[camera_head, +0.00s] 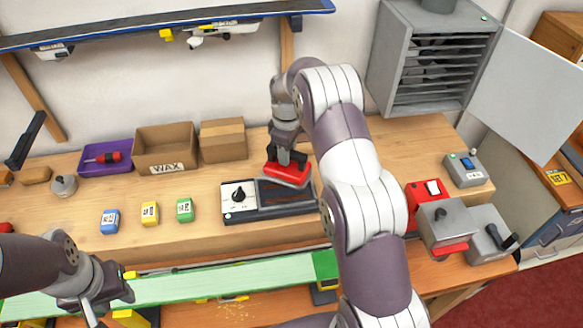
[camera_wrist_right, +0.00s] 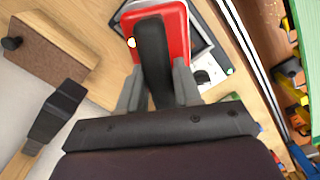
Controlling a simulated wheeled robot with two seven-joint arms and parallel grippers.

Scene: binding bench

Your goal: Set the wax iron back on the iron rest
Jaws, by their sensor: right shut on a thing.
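The wax iron (camera_head: 289,177) has a red body and a black handle. My right gripper (camera_head: 287,158) is shut on its handle; the wrist view shows the fingers (camera_wrist_right: 157,88) on either side of the handle, with the red body (camera_wrist_right: 182,35) beyond. The iron rest (camera_head: 285,208) is a dark plate joined to a white panel with a black knob. The iron is over the back part of this plate; I cannot tell whether it touches. The plate's edge also shows in the wrist view (camera_wrist_right: 207,42). My left gripper (camera_head: 108,302) is open and empty at the lower left.
Blue (camera_head: 110,222), yellow (camera_head: 150,214) and green (camera_head: 185,210) blocks stand left of the rest. Behind them are a purple tray (camera_head: 90,170), a WAX box (camera_head: 165,148) and a cardboard box (camera_head: 223,140). A red switch box (camera_head: 413,205) stands to the right.

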